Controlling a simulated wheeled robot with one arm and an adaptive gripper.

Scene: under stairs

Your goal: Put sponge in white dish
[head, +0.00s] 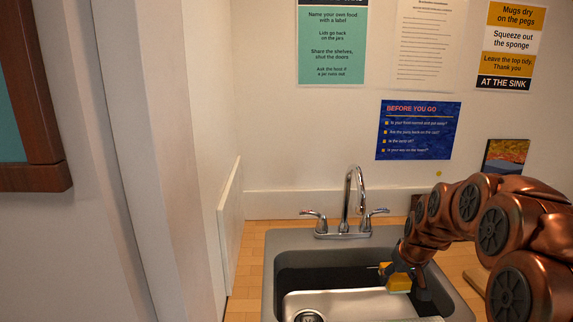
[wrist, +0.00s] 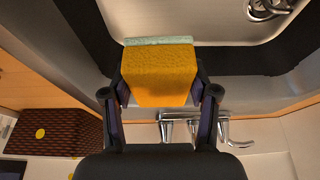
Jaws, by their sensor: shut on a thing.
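The sponge (head: 398,283) is a yellow block with a thin pale green layer on one face. In the wrist view the sponge (wrist: 160,75) sits between the two dark fingers of my gripper (wrist: 161,92), which is shut on its sides. In the head view my gripper (head: 399,266) holds it at the right part of the sink (head: 290,241), over the basin. The arm comes in from the right and hides part of the counter. I cannot make out a white dish in either view.
A chrome faucet (head: 347,205) with two handles stands behind the basin; it also shows in the wrist view (wrist: 195,122). A drain (head: 309,316) lies in the basin floor. A brown patterned object (wrist: 50,134) is on the wooden counter (head: 243,282). The left counter is clear.

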